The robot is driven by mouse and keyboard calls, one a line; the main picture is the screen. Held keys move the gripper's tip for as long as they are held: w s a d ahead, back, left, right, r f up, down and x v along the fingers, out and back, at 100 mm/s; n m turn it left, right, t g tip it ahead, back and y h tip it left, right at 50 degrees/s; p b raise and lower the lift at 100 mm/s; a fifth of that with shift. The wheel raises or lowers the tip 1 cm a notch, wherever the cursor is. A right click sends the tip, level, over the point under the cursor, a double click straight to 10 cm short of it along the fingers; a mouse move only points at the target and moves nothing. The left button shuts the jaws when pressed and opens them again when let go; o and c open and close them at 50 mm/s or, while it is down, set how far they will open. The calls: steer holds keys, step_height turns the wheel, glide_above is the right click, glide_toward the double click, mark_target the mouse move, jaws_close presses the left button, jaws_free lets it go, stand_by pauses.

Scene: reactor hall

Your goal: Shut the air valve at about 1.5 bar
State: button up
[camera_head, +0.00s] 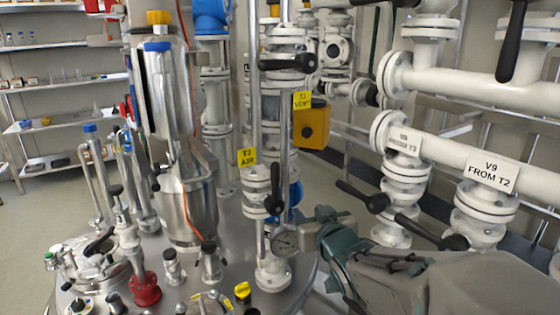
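The air valve (257,184) is a pale flanged fitting on a vertical pipe near the middle, below a yellow tag (248,157) reading "AIR". Its black-knobbed lever (274,203) points downward. A small round pressure gauge (285,241) with a white face sits just below the lever; its reading is too small to tell. My gripper (306,226) reaches in from the lower right, close to the right of the gauge and lever. I cannot tell whether it touches them. Its fingers are seen edge-on and partly merge with the fittings, so their opening is unclear.
A yellow "VENT" tag (302,100) and a yellow-orange box (312,124) are above. A steel column (188,200) and fittings on the vessel lid stand left. Shelves (60,85) are far left.

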steer(key=n+t+y, duration=0.1)
steer(key=y, duration=0.1)
glide_toward(276, 171)
steer(key=d+v, duration=0.1)
steer(key=v, duration=0.2)
steer(key=shift+y, duration=0.3)
steer(key=b+x, duration=0.2)
steer(key=x, duration=1.2)
steer(key=shift+w+a+f, duration=0.15)
steer(key=shift+w+a, duration=0.05)
steer(key=shift+c, duration=0.3)
jaws_close()
